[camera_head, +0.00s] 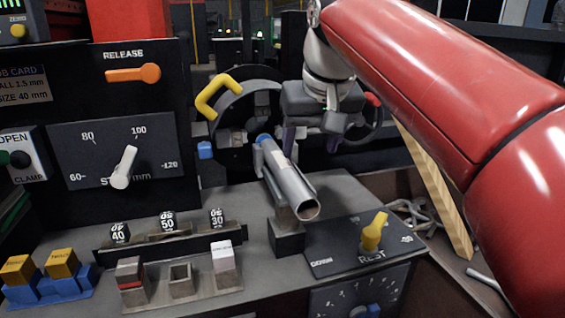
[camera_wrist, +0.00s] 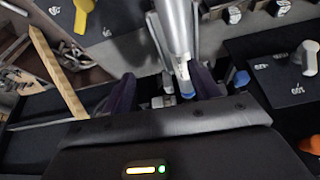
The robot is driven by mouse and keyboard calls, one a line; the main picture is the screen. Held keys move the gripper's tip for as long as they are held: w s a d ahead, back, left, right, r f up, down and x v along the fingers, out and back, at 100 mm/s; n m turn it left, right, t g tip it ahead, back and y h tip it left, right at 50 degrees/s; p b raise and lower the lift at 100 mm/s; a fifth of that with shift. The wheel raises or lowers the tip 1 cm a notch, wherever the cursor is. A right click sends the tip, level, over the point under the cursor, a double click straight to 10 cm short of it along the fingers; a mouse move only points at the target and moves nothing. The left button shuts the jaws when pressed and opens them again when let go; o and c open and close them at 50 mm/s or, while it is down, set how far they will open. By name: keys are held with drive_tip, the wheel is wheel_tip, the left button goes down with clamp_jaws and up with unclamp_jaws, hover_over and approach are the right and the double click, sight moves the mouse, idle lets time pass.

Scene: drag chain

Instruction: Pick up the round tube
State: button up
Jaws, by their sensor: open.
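The round tube (camera_head: 287,178) is a shiny silver cylinder with a pale label, lying tilted on a dark support, its open end toward the head camera. In the wrist view the tube (camera_wrist: 178,38) runs down from the top edge and ends in a blue tip. My gripper (camera_head: 311,143) is above and behind the tube's far part in the head view, fingers pointing down. In the wrist view my gripper (camera_wrist: 164,86) is open, with a dark finger either side of the tube's far end; the right finger looks closer. Contact cannot be told.
A REST panel with a yellow knob (camera_head: 374,232) is right of the tube. A dark ring with a yellow handle (camera_head: 218,95) stands behind it. Small blocks and holders (camera_head: 181,280) are at front left. A wooden strip (camera_head: 436,190) leans at right beside a bin of metal scraps.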

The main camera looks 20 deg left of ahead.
sight(282, 159)
drive_tip(key=shift+n, duration=0.3)
drive_tip(key=a, duration=0.1)
drive_tip(key=a+r, duration=0.1)
drive_tip(key=a, duration=0.2)
drive_tip(key=shift+w+r, duration=0.1)
drive_tip(key=shift+r, duration=0.15)
drive_tip(key=shift+a+f, duration=0.1)
drive_tip(key=shift+a, duration=0.25)
drive_tip(key=b+x, duration=0.1)
drive_tip(key=x, duration=0.6)
drive_tip(key=shift+w+d+f+b, duration=0.1)
drive_tip(key=shift+w+d+b, duration=0.1)
drive_tip(key=shift+b, duration=0.15)
clamp_jaws()
